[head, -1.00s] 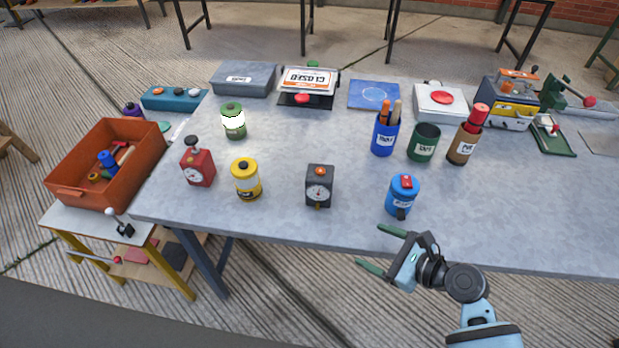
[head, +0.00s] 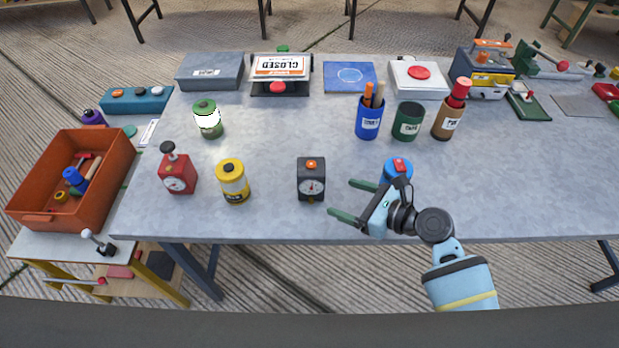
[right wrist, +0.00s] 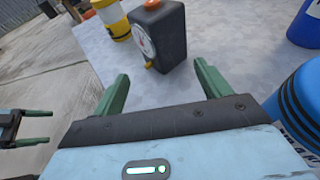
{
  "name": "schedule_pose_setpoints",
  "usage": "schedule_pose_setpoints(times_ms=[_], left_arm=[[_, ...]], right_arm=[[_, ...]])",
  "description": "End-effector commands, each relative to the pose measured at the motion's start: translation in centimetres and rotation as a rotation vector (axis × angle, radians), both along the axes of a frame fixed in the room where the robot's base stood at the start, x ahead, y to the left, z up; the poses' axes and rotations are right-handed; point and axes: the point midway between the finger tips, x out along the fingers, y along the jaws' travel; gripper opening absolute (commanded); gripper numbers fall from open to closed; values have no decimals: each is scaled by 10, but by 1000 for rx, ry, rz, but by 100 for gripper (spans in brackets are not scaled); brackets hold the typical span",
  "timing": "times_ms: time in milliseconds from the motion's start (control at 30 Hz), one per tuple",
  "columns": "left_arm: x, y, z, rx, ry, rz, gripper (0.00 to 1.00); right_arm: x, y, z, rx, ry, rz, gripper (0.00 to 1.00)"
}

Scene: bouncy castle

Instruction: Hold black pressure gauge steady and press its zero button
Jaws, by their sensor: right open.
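The black pressure gauge (head: 311,180) stands upright near the table's front edge. Its white dial faces the front and its orange button (head: 311,164) is on top. My right gripper (head: 341,197) is open and empty, to the right of the gauge, with its fingers pointing at it. In the right wrist view the gauge (right wrist: 172,35) stands ahead of the two green fingertips, apart from them. My left gripper (right wrist: 42,127) shows at the left edge of the right wrist view, with its fingers apart and empty. It does not show in the head view.
A yellow canister (head: 232,183) and a red gauge (head: 177,172) stand left of the black gauge. A blue canister (head: 397,168) stands right, partly hidden behind my right gripper. Cups (head: 407,122) stand further back. The table top between gauge and cups is clear.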

Motion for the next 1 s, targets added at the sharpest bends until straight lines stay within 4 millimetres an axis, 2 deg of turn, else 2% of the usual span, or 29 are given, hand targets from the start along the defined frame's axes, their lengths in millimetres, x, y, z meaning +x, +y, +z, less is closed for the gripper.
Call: schedule_pose_setpoints(times_ms=[500,800,1000], left_arm=[[-26,-1,-36,-2,73,-1,84],[-17,-3,-31,-5,53,2,84],[-16,-3,-32,-5,53,2,84]], right_arm=[[32,48,-22,2,3,1,76],[48,71,-27,2,0,1,76],[52,76,-29,-1,1,1,76]])
